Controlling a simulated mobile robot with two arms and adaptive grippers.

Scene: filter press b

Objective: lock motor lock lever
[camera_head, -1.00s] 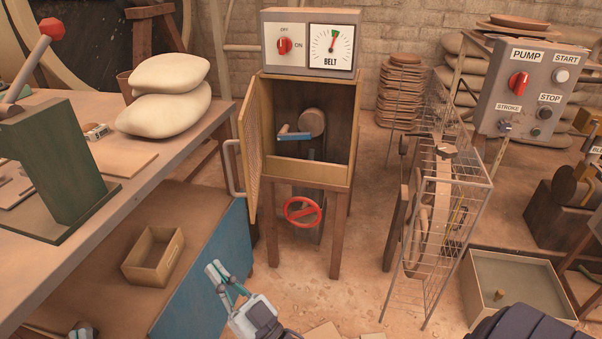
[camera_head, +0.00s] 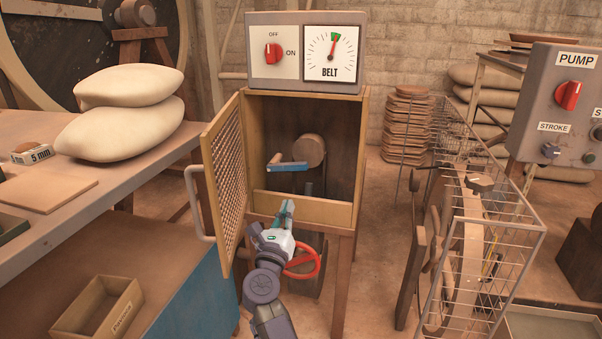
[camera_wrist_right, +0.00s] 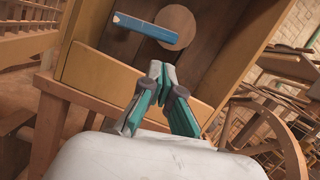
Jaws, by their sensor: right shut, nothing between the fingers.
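The motor lock lever, a blue bar (camera_head: 287,167) with a wooden knob at its left end, lies about level inside the open wooden cabinet (camera_head: 335,213). It sits in front of a round wooden motor end (camera_head: 311,149). The blue lever (camera_wrist_right: 146,29) also shows at the top of the right wrist view. My right gripper (camera_head: 286,208) is shut and empty, in front of the cabinet's lower front board and below the lever. In the right wrist view its fingertips (camera_wrist_right: 158,70) meet, apart from the lever. My left gripper is not in view.
The mesh cabinet door (camera_head: 228,170) stands open to the left. A red handwheel (camera_head: 316,262) is below the cabinet, partly behind my right gripper. The switch and BELT gauge box (camera_head: 306,50) is on top. A wire cage (camera_head: 515,225) stands at the right, a workbench (camera_head: 60,215) at the left.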

